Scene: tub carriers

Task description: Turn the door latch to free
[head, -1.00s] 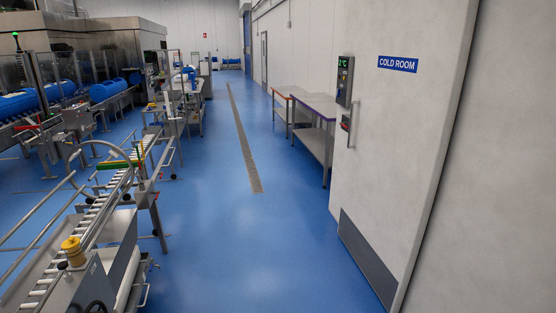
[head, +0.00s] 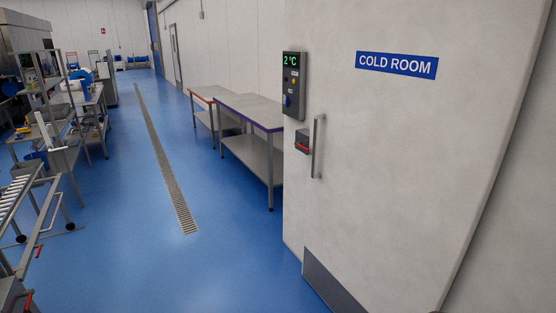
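The cold room door (head: 390,150) is a large pale panel on the right in the head view, with a blue "COLD ROOM" sign (head: 396,65). A vertical metal handle (head: 318,147) is near its left edge. Just left of the handle is a small dark latch box with a red lever (head: 302,149). The lever looks roughly level, but its exact setting is too small to tell. The door appears closed. My gripper is not in view.
A dark control box (head: 293,85) reading 2 °C is above the latch. Steel tables (head: 250,112) stand along the wall beyond the door. A roller conveyor (head: 18,205) is at the left. Blue floor (head: 225,265) with a drain grate (head: 165,160) lies clear between.

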